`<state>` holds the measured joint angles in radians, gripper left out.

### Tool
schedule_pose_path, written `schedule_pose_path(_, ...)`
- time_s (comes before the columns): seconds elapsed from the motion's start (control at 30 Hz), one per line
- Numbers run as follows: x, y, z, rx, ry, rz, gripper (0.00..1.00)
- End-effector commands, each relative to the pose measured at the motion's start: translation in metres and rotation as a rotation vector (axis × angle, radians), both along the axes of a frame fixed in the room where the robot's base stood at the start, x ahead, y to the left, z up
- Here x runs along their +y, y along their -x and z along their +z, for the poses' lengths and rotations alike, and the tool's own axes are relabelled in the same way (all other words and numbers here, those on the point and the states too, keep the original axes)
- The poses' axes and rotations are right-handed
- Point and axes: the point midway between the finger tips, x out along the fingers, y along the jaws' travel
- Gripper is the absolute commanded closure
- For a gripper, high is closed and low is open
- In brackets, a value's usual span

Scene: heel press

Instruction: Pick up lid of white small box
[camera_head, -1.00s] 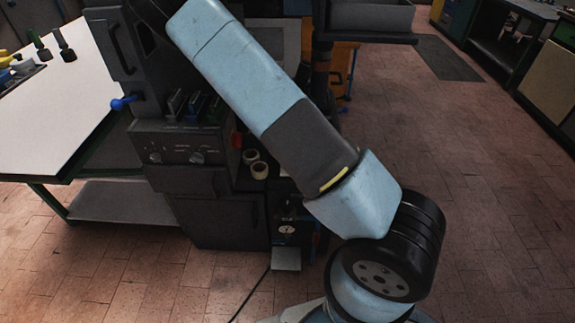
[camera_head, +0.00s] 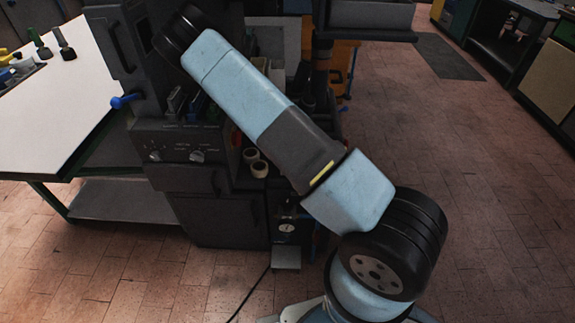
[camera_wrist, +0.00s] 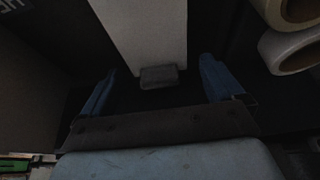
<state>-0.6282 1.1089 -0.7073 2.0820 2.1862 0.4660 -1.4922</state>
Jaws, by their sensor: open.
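In the wrist view, a pale box-like surface (camera_wrist: 142,32), apparently the small white box, extends down from the top edge. A small dark grey tab (camera_wrist: 159,77) is at its near end. I cannot tell the lid from the box body here. My gripper (camera_wrist: 158,70) is open, its two blue fingers to the left and right of the tab, with dark gaps between. No contact shows. In the head view, the gripper and the box cannot be made out; my arm and the dark machine block much of that area.
Rolls of tape (camera_wrist: 295,50) lie close on the right in the wrist view; they also show on the machine's ledge in the head view (camera_head: 259,169). The dark machine (camera_head: 190,145) has knobs and a blue-tipped lever (camera_head: 123,101). A white-topped table (camera_head: 60,100) stands left.

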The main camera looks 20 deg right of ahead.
Motion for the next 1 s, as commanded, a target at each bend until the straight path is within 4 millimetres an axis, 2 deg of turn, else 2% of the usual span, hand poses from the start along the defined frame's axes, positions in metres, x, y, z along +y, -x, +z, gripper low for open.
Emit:
schedule_pose_path(0.1,-0.0013,-0.0032,-0.0088,0.001,-0.001,-0.001,0.05)
schedule_pose_path(0.3,-0.0014,-0.0034,-0.0093,0.001,-0.001,-0.001,0.05)
schedule_pose_path(0.8,-0.002,-0.0032,-0.0093,0.001,-0.001,-0.001,0.53)
schedule_pose_path(1.0,-0.0021,-0.003,-0.0093,0.001,-0.001,-0.001,0.53)
